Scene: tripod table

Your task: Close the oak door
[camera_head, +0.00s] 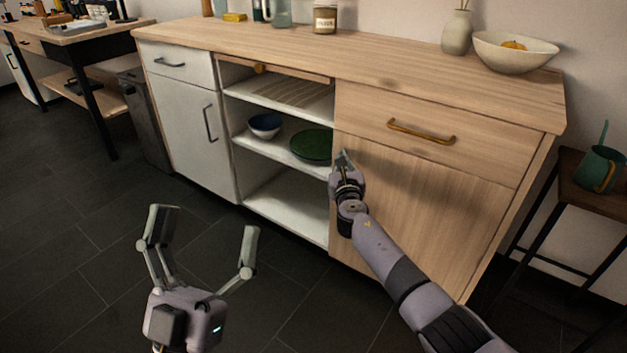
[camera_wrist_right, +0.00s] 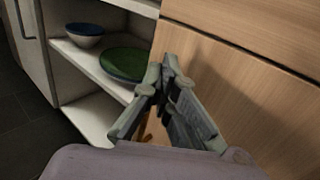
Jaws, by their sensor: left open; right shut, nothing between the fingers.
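The oak door (camera_head: 430,212) is the pale wood panel under the right-hand drawer of the cabinet. It looks flush or nearly flush with the cabinet front; a small gap would be hard to tell. It also fills the right of the right wrist view (camera_wrist_right: 245,115). My right gripper (camera_head: 343,160) is shut and empty at the upper left edge of the door, beside the open shelves. Whether its fingertips touch the door is unclear. A bit of brass, perhaps the door's handle (camera_wrist_right: 147,132), shows behind the fingers. My left gripper (camera_head: 205,222) is open and empty above the floor.
Open shelves (camera_head: 285,205) left of the door hold a blue-rimmed bowl (camera_head: 265,126) and a green plate (camera_head: 312,144). An oak drawer (camera_head: 440,130) with a brass handle sits above. The floor in front is clear.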

